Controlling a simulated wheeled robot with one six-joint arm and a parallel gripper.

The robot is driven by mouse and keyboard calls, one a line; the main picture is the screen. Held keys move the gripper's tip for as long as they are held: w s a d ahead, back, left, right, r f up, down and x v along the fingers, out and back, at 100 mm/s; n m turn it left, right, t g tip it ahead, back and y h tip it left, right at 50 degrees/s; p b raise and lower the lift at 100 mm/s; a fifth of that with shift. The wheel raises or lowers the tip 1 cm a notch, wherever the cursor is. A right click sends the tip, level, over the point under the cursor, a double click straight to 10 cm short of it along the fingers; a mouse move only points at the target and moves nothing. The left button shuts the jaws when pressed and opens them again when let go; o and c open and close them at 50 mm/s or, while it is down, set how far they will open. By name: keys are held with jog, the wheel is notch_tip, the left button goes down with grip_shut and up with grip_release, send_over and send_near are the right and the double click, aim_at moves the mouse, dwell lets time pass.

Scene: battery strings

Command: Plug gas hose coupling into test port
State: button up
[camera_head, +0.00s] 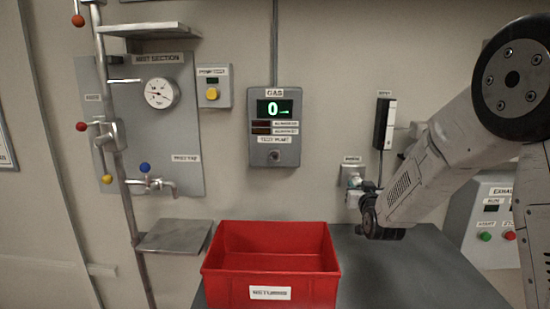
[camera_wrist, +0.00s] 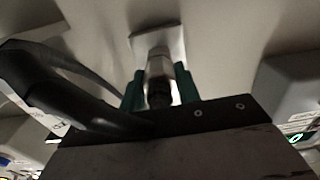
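The gas hose coupling (camera_wrist: 160,72) is a silvery metal cylinder with a dark lower end, seen in the wrist view. The teal fingers of my gripper (camera_wrist: 160,88) lie close on both sides of it and look shut on it. In the head view my gripper (camera_head: 356,186) is at the small grey wall holder (camera_head: 352,171), right of the gas panel. The coupling's far end meets a pale plate (camera_wrist: 145,40) in the wrist view; whether it is seated there is unclear. The test port (camera_head: 275,156) is a round socket low on the grey gas panel (camera_head: 261,108), with nothing in it.
A red bin (camera_head: 270,262) stands on the grey table (camera_head: 420,262) below the gas panel. A black hose (camera_wrist: 60,90) curves at left in the wrist view. Pipes, a gauge (camera_head: 160,93) and a small shelf (camera_head: 174,237) are at left. The wall before the test port is clear.

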jog(key=shift+s, duration=1.8)
dwell(0.4)
jog(key=shift+s, duration=2.5)
